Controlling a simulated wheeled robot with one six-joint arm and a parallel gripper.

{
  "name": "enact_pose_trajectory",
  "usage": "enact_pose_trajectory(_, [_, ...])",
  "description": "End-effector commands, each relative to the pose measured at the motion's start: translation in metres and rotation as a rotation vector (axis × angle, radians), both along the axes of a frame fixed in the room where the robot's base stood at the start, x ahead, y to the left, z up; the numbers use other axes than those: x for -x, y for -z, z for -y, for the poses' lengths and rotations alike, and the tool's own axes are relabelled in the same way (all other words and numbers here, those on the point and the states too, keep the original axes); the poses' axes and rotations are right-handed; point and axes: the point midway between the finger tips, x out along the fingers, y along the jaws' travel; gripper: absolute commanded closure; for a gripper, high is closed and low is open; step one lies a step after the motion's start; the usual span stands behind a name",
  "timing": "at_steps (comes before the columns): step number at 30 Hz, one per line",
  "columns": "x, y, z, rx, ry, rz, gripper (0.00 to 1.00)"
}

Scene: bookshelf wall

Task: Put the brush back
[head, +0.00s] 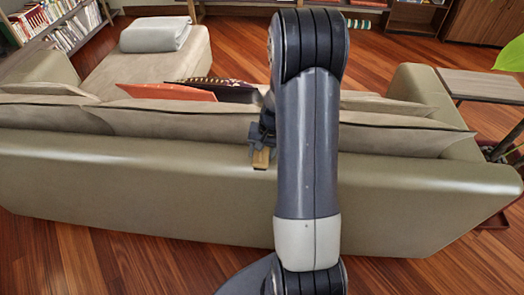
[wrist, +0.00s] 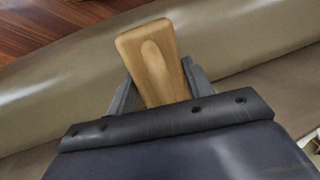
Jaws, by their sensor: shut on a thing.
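The brush (wrist: 152,50) shows in the wrist view as a pale wooden piece with a rounded groove. Its bristles are not visible. My gripper (wrist: 160,84) is shut on it, with one dark finger on each side, and the wood sticks out beyond the fingers. In the head view, my gripper (head: 263,137) is partly hidden behind my arm. The small wooden end of the brush (head: 261,158) shows below it, against the top of the sofa back. I cannot tell whether the brush touches the sofa.
A beige sofa (head: 150,185) spans the view, with a red cushion (head: 168,92) and a folded grey blanket (head: 155,34) on it. Bookshelves (head: 62,25) stand at the upper left. A side table (head: 482,85) stands at the right. Wooden floor (head: 100,255) is clear in front.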

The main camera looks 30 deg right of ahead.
Motion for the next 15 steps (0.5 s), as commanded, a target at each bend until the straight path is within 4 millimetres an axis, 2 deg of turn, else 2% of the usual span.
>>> enact_pose_trajectory(1, [-0.0001,0.0009,0.0001,0.0,0.0,0.0,0.49])
enact_pose_trajectory(8, [0.0,0.0004,0.0,0.0,0.0,0.0,0.3])
enact_pose_trajectory(15, [0.0,-0.0001,0.0,0.0,0.0,0.0,0.29])
